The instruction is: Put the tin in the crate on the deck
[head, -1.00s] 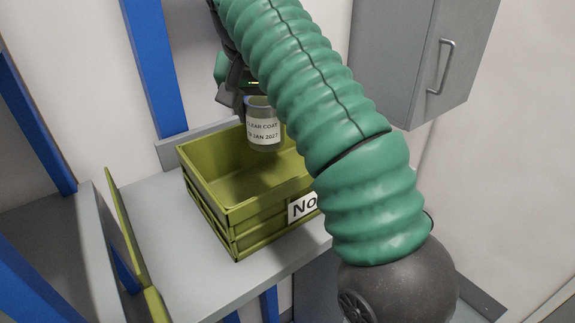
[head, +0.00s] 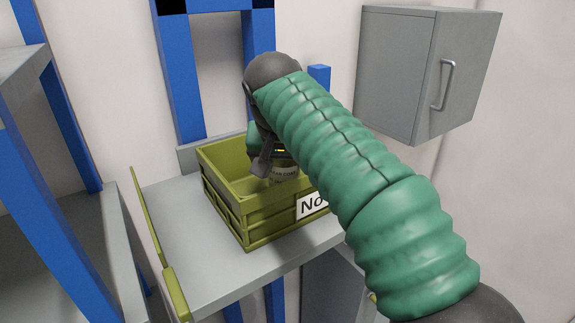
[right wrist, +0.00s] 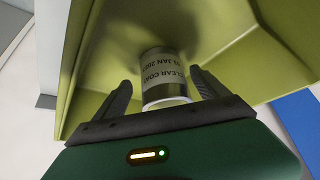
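In the right wrist view the tin (right wrist: 164,72) stands between the fingers of my right gripper (right wrist: 162,88), with gaps on both sides. The fingers are open, and the tin seems to rest on the floor of the crate (right wrist: 90,62). In the head view my right gripper (head: 274,166) reaches down into the crate and partly hides the tin. The crate sits on the grey deck (head: 185,235). My left gripper is not in view.
A grey wall cabinet (head: 410,75) hangs at the upper right. Blue posts (head: 180,80) stand behind the deck. An olive-green rail (head: 150,225) runs along the deck's left edge. The deck left of the crate is clear.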

